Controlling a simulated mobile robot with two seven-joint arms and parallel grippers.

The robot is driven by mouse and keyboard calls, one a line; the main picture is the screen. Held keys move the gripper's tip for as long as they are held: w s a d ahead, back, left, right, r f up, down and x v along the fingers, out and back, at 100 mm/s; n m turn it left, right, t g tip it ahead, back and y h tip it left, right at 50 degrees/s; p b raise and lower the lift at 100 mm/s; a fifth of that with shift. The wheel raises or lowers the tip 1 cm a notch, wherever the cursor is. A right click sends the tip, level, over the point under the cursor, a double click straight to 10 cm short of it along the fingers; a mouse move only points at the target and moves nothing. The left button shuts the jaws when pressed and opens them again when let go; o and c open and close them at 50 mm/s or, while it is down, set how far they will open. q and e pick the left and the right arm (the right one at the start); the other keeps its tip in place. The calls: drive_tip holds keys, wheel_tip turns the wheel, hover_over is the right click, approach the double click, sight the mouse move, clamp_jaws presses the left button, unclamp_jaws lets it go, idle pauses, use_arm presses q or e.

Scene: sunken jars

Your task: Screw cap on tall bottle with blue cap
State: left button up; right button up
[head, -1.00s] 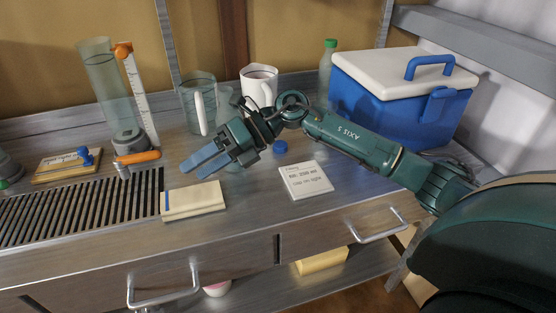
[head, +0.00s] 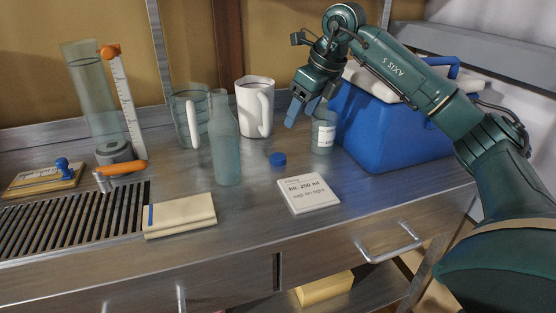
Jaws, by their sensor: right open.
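A tall, translucent blue-grey bottle (head: 226,143) stands upright on the metal counter, with no cap on its neck. A blue cap (head: 278,159) lies on the counter to its right. My right gripper (head: 302,111) is open, with its blue fingers pointing down, up and to the right of the cap. The fingers are close to a short labelled jar (head: 323,135); I cannot tell whether they touch it. My left gripper is not in view.
A white card (head: 308,194) lies in front of the cap. A white mug (head: 257,110) and a glass jug (head: 188,118) stand behind. A blue cooler (head: 385,140) is at right, partly behind my arm. A notebook (head: 180,215) lies front left.

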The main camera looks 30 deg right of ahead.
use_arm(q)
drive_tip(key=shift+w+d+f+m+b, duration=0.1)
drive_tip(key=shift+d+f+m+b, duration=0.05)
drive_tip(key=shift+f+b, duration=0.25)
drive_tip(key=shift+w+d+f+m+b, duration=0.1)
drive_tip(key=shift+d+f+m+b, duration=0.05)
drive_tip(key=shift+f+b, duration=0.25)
use_arm(e)
hover_over(278, 156)
drive_tip(key=s+d, duration=0.1)
drive_tip(key=s, duration=0.2)
drive_tip(key=f, duration=0.7)
drive_tip(key=shift+w+d+f, duration=0.15)
drive_tip(key=shift+d+f, duration=0.05)
drive_tip(key=x, duration=0.2)
drive_tip(key=b+x, duration=0.1)
drive_tip(key=x, duration=0.1)
drive_tip(key=shift+w+a+f, duration=0.15)
drive_tip(key=shift+a+f, duration=0.15)
drive_tip(key=shift+w+f, duration=0.1)
drive_tip(key=shift+f, duration=0.15)
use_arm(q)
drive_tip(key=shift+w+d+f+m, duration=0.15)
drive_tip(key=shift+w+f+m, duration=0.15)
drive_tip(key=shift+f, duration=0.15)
